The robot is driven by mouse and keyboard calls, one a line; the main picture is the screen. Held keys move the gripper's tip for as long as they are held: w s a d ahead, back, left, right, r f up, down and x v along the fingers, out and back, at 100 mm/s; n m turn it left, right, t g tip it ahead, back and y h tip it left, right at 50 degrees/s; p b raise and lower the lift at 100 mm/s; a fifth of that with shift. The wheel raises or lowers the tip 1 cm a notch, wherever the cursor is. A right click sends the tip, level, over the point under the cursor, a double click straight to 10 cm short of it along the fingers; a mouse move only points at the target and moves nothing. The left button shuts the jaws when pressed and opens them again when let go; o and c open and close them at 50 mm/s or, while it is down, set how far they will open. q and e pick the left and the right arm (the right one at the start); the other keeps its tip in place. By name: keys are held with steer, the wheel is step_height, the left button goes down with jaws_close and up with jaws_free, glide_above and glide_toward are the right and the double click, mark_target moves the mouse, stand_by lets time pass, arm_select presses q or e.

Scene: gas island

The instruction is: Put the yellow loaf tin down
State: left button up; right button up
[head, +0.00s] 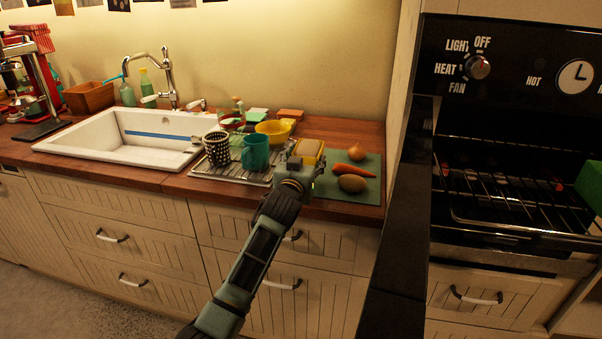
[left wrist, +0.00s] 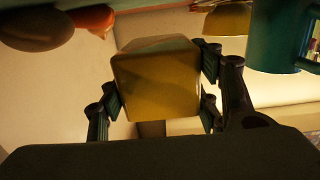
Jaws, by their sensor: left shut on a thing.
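The yellow loaf tin (head: 309,148) is at the end of my left arm in the head view, by the left edge of the green cutting board. My left gripper (head: 302,164) is shut on it. In the left wrist view the tin (left wrist: 155,85) sits between the two fingers, one on each side. The gripper and wrist hide part of the tin in the head view. I cannot tell whether its base touches the board or the counter. My right gripper is not in view.
The green board (head: 367,188) holds a carrot (head: 354,170), a potato (head: 352,183) and an onion (head: 356,153). Left of the tin are a teal mug (head: 255,153), a patterned cup (head: 217,149) and a yellow bowl (head: 272,131). The oven (head: 510,190) stands right.

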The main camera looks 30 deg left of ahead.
arm_select(q)
steer(key=shift+s+a+f, duration=0.15)
steer(key=shift+a+f, duration=0.05)
steer(key=shift+a, duration=0.2)
steer(key=shift+s+a+f, duration=0.15)
steer(key=shift+a+f, duration=0.05)
steer(key=shift+a, duration=0.2)
steer(key=shift+f, duration=2.1)
steer(key=o, duration=1.5)
steer(key=shift+f, duration=0.15)
steer(key=shift+c, duration=0.2)
steer(key=shift+s, duration=0.1)
steer(key=v, duration=1.2)
